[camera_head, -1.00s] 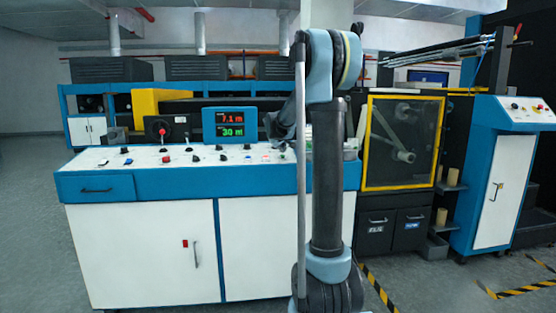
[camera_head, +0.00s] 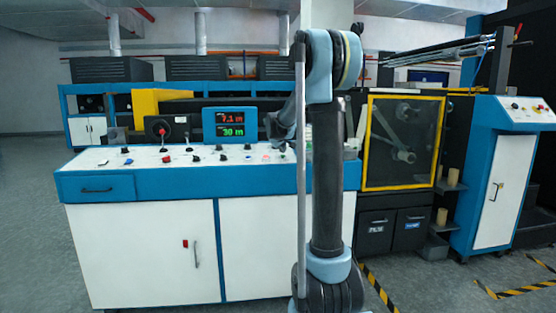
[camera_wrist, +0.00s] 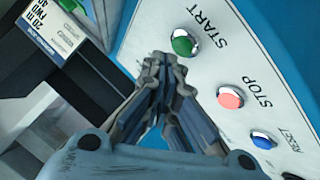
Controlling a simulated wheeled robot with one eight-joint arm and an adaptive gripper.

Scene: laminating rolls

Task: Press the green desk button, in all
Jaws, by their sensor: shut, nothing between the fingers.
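The green button (camera_wrist: 184,43) is a round dome in a metal ring, marked START, on the white desk panel in the wrist view. My gripper (camera_wrist: 164,62) is shut and empty; its fingertips show just left of and below the green button in that picture. I see no contact, but the gap in height is hard to judge. In the head view the gripper (camera_head: 287,136) is over the right part of the desk top (camera_head: 100,160), partly hidden by my arm.
A pink STOP button (camera_wrist: 230,97) and a blue RESET button (camera_wrist: 263,140) lie in line with the green one. A display (camera_head: 229,126) and a black box with a red knob (camera_head: 162,130) stand on the desk. A yellow-framed machine window (camera_head: 403,142) is at right.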

